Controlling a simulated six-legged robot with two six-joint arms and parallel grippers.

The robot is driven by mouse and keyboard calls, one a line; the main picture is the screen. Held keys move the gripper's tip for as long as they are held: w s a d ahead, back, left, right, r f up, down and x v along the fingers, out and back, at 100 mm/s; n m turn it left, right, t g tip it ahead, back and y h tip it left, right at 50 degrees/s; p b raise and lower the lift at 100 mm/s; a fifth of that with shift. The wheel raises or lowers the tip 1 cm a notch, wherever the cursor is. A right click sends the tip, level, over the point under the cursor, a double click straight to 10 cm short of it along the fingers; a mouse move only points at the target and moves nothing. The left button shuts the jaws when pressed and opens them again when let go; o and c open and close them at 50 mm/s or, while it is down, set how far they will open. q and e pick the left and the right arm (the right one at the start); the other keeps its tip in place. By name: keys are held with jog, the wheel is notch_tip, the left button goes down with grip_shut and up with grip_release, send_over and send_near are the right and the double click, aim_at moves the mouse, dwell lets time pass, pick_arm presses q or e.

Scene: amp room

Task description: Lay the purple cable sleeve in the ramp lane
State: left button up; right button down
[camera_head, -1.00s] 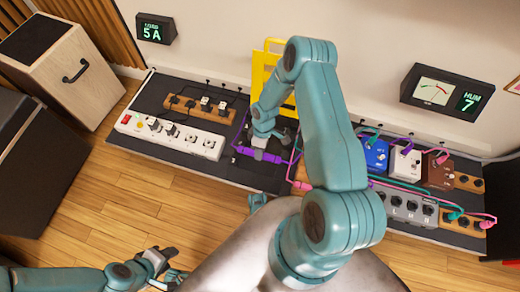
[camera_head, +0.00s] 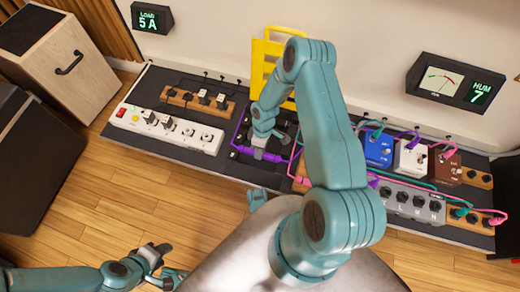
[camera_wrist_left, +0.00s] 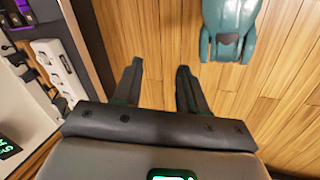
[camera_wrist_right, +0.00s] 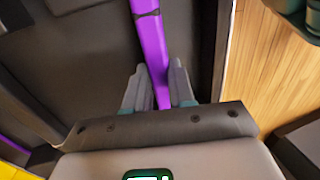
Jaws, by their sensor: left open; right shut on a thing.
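The purple cable sleeve (camera_wrist_right: 151,40) runs between the fingers of my right gripper (camera_wrist_right: 158,80), which is shut on it. In the head view my right gripper (camera_head: 262,152) is low over the dark board, left of the pedals. Purple stretches (camera_head: 239,128) show on both sides of it there. My right arm hides part of this area. The wrist view shows the sleeve over a dark grey surface with raised edges; I cannot tell whether it lies in the ramp lane. My left gripper (camera_head: 162,264) is open and empty over the wooden floor; its spread fingers (camera_wrist_left: 160,70) show in its wrist view.
A white power strip (camera_head: 165,130) and a wooden block with plugs (camera_head: 200,101) are at the board's left. A yellow stand (camera_head: 260,62) is behind my right arm. Pedals (camera_head: 411,157) with cables fill the right side. A cabinet (camera_head: 70,65) stands at far left.

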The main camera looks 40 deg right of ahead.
jog(key=c, duration=0.9)
grip_release()
pick_arm(q)
notch_tip(320, 180, up, 6)
jog(key=s+d+p, duration=0.1)
jog(key=s+p, duration=0.1)
jog(key=p, duration=0.4)
jog(key=shift+g, duration=0.4)
pick_arm(e)
jog(key=v, duration=1.6)
jog(key=shift+d+r, duration=0.15)
pick_arm(q)
jog(key=shift+f, duration=0.1)
